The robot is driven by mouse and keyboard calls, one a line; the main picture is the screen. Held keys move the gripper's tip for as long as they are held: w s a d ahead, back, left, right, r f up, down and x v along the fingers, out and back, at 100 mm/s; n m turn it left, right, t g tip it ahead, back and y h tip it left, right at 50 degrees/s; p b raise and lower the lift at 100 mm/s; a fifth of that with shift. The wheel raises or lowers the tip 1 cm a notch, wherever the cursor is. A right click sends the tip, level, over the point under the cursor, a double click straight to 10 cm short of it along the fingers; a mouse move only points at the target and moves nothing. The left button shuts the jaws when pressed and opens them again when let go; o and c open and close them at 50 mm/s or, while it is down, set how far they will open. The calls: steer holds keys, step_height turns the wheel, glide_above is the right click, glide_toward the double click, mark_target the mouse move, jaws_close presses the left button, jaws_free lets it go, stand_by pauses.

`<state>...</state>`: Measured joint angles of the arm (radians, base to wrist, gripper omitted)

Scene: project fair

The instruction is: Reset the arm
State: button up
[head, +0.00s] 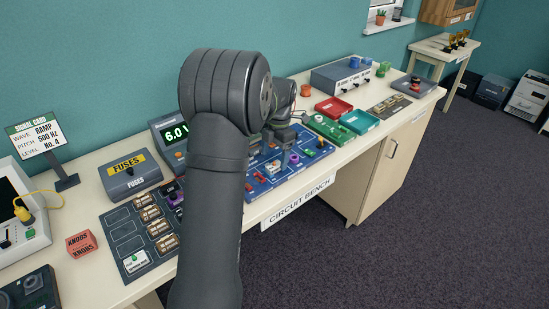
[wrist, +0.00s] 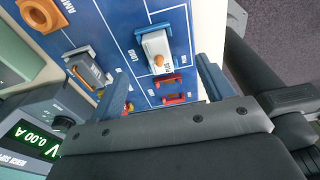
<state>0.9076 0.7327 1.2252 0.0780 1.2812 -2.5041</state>
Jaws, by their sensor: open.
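My gripper (head: 284,148) hangs over the blue circuit board (head: 262,186) on the bench. The arm (head: 225,110) crosses the middle of the head view and hides part of the bench behind it. In the wrist view the two blue-grey fingers of my gripper (wrist: 163,88) stand apart, with red pieces (wrist: 174,98) on the board visible between them. Nothing shows held between the fingers. A pale block in a blue holder (wrist: 158,48) sits on the board just beyond the fingers.
A power supply (head: 175,135) with a lit display stands behind the arm. A fuses box (head: 130,175) and a battery tray (head: 140,230) lie left. Red (head: 334,107) and green (head: 360,121) trays and a grey knob box (head: 342,75) stand right. Open floor (head: 430,220) lies right of the bench.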

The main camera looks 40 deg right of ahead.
steer(key=shift+r, duration=2.5)
steer(key=shift+f, duration=3.15)
steer(key=shift+r, duration=0.1)
step_height(320, 180, up, 6)
steer(key=shift+r, duration=0.2)
step_height(320, 180, down, 8)
steer(key=shift+f, duration=0.1)
step_height(320, 180, up, 8)
steer(key=shift+f, duration=0.25)
